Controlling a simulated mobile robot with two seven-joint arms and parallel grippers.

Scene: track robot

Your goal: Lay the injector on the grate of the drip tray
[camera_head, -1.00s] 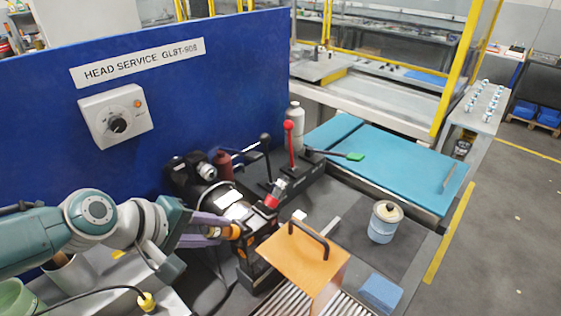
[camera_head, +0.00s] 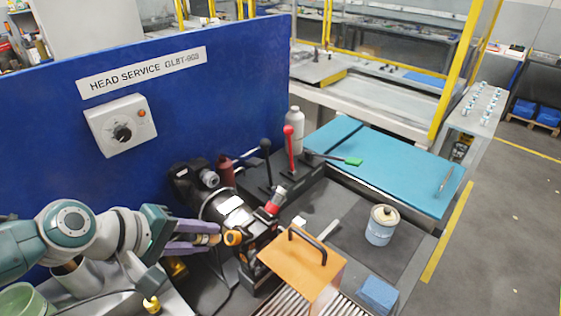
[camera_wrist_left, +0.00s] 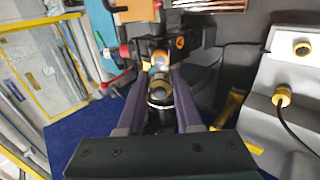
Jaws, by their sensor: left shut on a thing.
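My left gripper (camera_head: 214,238) comes in from the left and is shut on the injector (camera_head: 203,240), a small part with a brass-coloured end, mostly hidden by the purple fingers. In the left wrist view, the injector (camera_wrist_left: 159,93) shows as a round metal and dark piece between the fingers. Its tip is close to the black machine with an orange ring (camera_head: 233,238); I cannot tell whether they touch. The ribbed metal grate (camera_head: 283,300), which looks like that of the drip tray, lies at the bottom, partly hidden by an orange box. My right gripper is not in view.
The orange box with a black handle (camera_head: 302,262) stands right of the machine. Levers, one with a red grip (camera_head: 290,150), rise behind. A can (camera_head: 381,226) and blue block (camera_head: 378,295) are at right. A cable with a yellow plug (camera_head: 152,305) lies at lower left.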

